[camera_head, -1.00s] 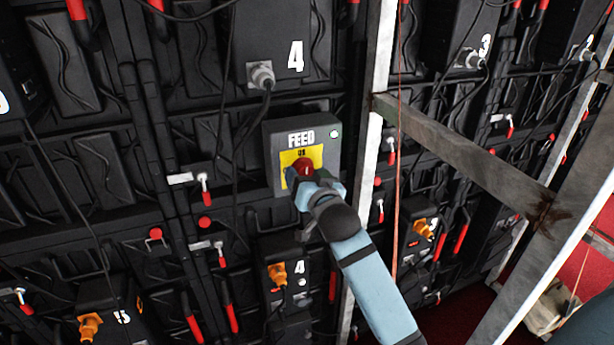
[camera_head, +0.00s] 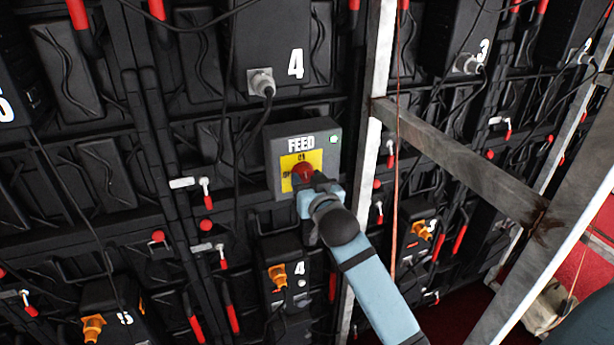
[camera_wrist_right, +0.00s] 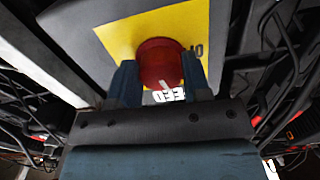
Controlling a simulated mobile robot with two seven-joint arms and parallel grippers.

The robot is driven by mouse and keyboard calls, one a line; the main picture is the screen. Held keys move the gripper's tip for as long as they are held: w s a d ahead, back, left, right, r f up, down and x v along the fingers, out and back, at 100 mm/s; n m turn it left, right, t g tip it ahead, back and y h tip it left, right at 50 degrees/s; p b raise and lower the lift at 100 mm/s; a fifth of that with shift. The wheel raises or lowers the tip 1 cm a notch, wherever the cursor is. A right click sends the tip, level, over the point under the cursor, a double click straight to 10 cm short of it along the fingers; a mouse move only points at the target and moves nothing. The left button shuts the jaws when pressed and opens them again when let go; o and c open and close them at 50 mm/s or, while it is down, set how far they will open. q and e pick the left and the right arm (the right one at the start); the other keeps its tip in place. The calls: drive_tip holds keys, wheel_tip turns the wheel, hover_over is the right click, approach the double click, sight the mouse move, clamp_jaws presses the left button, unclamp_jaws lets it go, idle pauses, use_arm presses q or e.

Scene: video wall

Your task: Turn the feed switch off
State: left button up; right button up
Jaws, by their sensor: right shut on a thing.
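The feed switch is a red rotary knob (camera_head: 302,173) on a yellow plate (camera_head: 316,158), set on a grey box (camera_head: 282,137) lettered FEED. A small light (camera_head: 333,139) at the box's upper right looks pale green. My right gripper (camera_head: 309,182) is shut on the knob from below right and partly hides it. In the right wrist view the red knob (camera_wrist_right: 160,62) sits between the two fingers of the right gripper (camera_wrist_right: 160,84), with a pale mark on its face. Part of the plate's lettering is covered. My left gripper is not in view.
A grey metal post (camera_head: 370,150) stands just right of the box, and a slanting brace (camera_head: 460,155) runs off it to the right. A thin reddish cable hangs beside the post. Black cables (camera_head: 235,140) hang left of the box. Orange plugs (camera_head: 278,276) sit below.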

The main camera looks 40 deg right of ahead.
drive_tip(key=n+p, duration=0.2)
drive_tip(key=n, duration=0.1)
drive_tip(key=n+p, duration=0.1)
drive_tip(key=shift+d+r+n, duration=0.1)
drive_tip(key=shift+r+n, duration=0.15)
drive_tip(key=shift+n, duration=0.05)
drive_tip(key=n+p, duration=0.2)
drive_tip(key=n, duration=0.1)
drive_tip(key=shift+n+p, duration=0.9)
drive_tip(key=shift+n, duration=0.3)
drive_tip(key=n+p, duration=0.1)
drive_tip(key=n, duration=0.1)
drive_tip(key=shift+d+n, duration=0.1)
drive_tip(key=shift+n, duration=0.2)
drive_tip(key=shift+n+p, duration=0.8)
drive_tip(key=shift+n, duration=0.8)
drive_tip(key=o, duration=0.9)
